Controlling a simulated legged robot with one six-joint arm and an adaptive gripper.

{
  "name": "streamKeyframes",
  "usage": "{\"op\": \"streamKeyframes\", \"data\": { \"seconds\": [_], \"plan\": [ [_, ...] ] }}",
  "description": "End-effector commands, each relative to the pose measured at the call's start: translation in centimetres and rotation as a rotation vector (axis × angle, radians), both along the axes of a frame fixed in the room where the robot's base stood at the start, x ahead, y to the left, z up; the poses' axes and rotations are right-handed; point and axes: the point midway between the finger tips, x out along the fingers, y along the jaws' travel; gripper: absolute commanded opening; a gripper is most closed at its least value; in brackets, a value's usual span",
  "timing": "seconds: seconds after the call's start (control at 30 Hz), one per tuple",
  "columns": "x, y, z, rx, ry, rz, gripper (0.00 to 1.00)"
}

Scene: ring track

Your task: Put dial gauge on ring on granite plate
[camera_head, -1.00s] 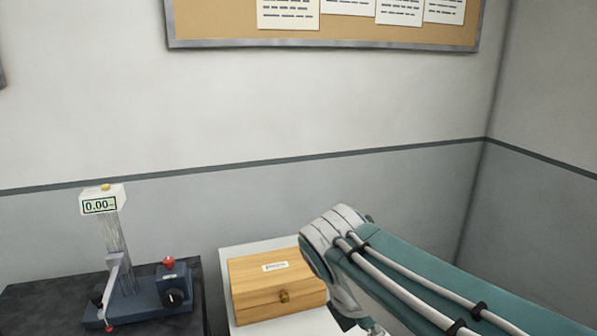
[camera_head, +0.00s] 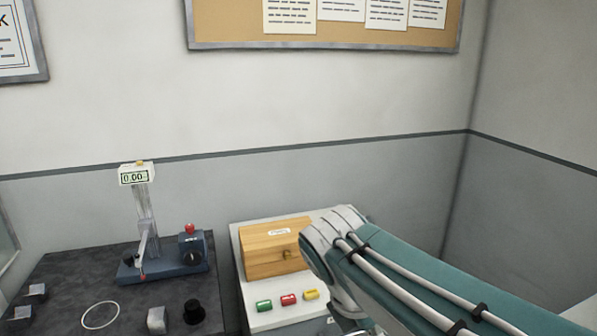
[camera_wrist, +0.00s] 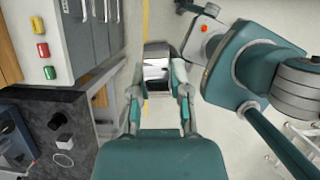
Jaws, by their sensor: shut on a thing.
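In the wrist view my gripper (camera_wrist: 158,78) is shut on a shiny silver thing with a grey end, which I take for the dial gauge (camera_wrist: 157,70). Its dial face does not show. The gripper is over the floor, to the right of the benches and apart from the granite plate. In the head view the dark granite plate (camera_head: 62,285) is at the lower left, with a thin white ring (camera_head: 100,315) marked on it near the bottom edge. In the wrist view part of the plate (camera_wrist: 85,115) shows at the lower left.
A blue-based digital stand (camera_head: 165,258) is at the plate's back. A black knobbed piece (camera_head: 194,312) and a silver block (camera_head: 156,320) are right of the ring. A white cabinet (camera_head: 245,300) beside the plate bears a wooden box (camera_head: 275,250) and three coloured blocks (camera_head: 288,300).

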Motion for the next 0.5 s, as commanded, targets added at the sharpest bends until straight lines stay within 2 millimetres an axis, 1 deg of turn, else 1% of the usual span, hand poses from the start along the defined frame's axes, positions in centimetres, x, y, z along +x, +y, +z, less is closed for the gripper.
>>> {"op": "streamKeyframes", "data": {
  "seconds": [0.17,0.5],
  "plan": [
    [0.0,0.0,0.0,0.0,-0.001,0.0,0.0],
    [1.2,0.2,-0.8,0.0,0.001,-0.078,0.0]
  ]
}}
